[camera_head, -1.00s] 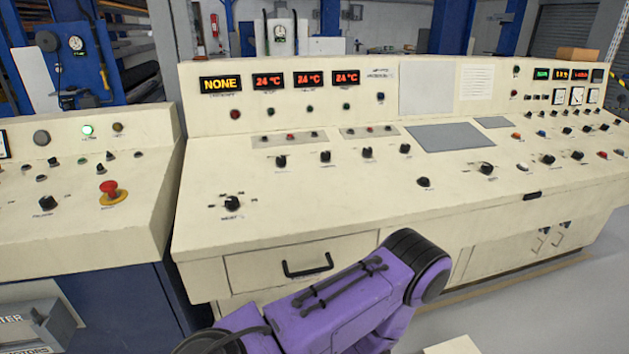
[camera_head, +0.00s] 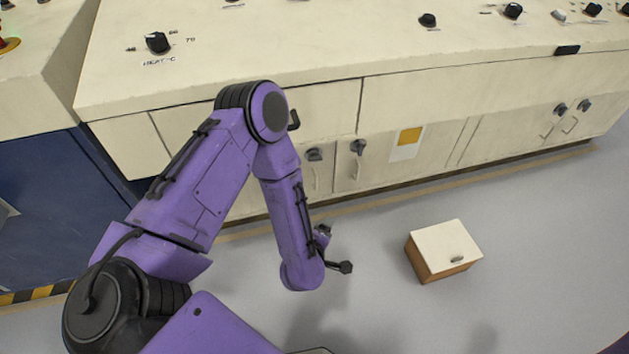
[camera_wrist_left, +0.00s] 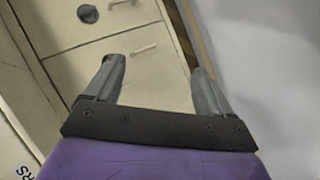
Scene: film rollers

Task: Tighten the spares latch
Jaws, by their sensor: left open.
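Dark rotary latches sit on the cream cabinet doors under the console. In the head view one latch (camera_head: 314,154) and a second latch (camera_head: 357,147) are side by side near the middle, with two more (camera_head: 561,108) at the far right. I cannot read which one is the spares latch. The left wrist view shows a round dark latch (camera_wrist_left: 88,13) at the top, beside a pull handle (camera_wrist_left: 145,48). My left gripper (camera_wrist_left: 157,80) is open and empty, its fingers apart before the cabinet front, touching no latch. My right gripper is not in view.
A small box (camera_head: 444,250) with a cream lid stands on the grey floor right of my left arm. The console's front edge (camera_head: 400,80) overhangs the doors. A yellow label (camera_head: 408,142) is on one door. Floor around the box is clear.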

